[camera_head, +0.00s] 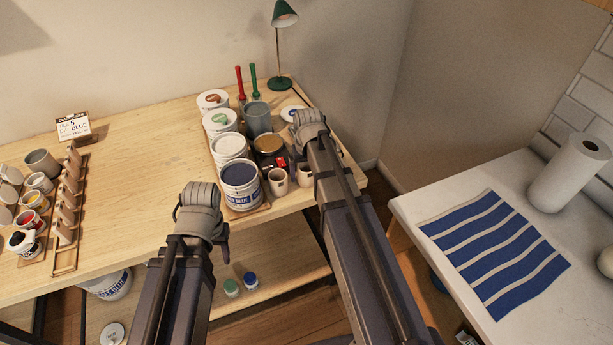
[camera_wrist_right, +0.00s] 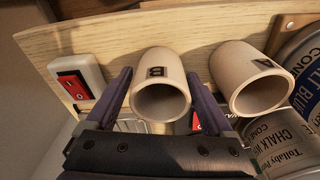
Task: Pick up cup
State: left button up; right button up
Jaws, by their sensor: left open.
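A small cream cup marked B (camera_wrist_right: 160,80) stands between the two fingers of my right gripper (camera_wrist_right: 160,78) in the right wrist view. The fingers lie close along both sides of it; I cannot tell whether they touch. In the head view the right gripper (camera_head: 308,132) hides part of the cup (camera_head: 304,175). A second cream cup (camera_wrist_right: 255,78) stands beside it, near the paint cans; it also shows in the head view (camera_head: 278,183). My left gripper (camera_head: 202,208) is open over the table's front edge, its fingertips mostly hidden.
A red switch (camera_wrist_right: 73,86) is left of the cup in the wrist view. A rack of small pots (camera_head: 40,200) is at left. The wooden table (camera_head: 140,150) between is clear.

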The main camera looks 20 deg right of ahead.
jog(key=c, duration=1.2)
